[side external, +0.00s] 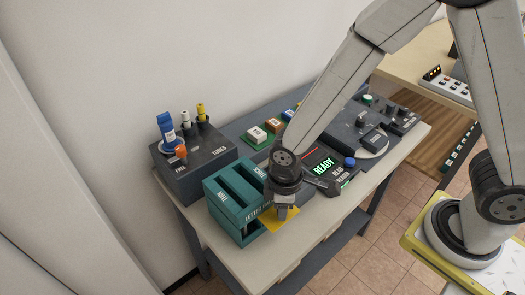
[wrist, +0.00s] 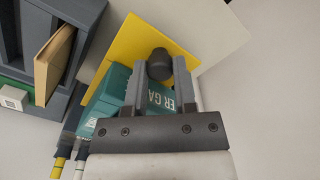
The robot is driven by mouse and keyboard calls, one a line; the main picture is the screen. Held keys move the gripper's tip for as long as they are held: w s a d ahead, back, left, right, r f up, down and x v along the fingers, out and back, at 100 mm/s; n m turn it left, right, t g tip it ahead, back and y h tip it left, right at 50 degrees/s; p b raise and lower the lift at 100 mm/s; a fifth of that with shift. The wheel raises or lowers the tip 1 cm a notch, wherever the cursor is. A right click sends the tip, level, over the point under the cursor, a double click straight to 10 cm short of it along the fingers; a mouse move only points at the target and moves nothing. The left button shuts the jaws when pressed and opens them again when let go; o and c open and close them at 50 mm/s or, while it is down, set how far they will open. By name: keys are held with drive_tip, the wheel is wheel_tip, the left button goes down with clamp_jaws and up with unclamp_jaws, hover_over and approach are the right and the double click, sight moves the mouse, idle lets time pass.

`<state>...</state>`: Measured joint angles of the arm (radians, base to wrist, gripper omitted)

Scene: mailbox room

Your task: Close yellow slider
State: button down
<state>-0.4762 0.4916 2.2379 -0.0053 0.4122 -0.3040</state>
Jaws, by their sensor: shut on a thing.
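The yellow slider (side external: 274,227) is a flat plate that sticks out from the lower right side of the teal letter gauge box (side external: 228,196). In the wrist view the yellow slider (wrist: 134,42) has a round dark knob (wrist: 160,62) standing on it. My gripper (side external: 283,211) is above the slider, close beside the teal box. In the wrist view my gripper (wrist: 160,72) is shut on the knob, with one finger on each side. The teal box (wrist: 107,92) is partly hidden behind the fingers there. In the side view my gripper hides the knob.
A grey box of tubes (side external: 205,150) stands left of the teal box. A console with a green READY screen (side external: 324,166) is to the right. The table's front edge (side external: 250,277) is close to the slider.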

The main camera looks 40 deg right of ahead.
sight(270, 225)
drive_tip(key=shift+a, duration=1.75)
drive_tip(key=c, duration=0.7)
unclamp_jaws()
drive_tip(key=shift+a, duration=0.1)
drive_tip(key=shift+r, duration=0.15)
wheel_tip(270, 225, up, 8)
drive_tip(key=shift+f, duration=0.25)
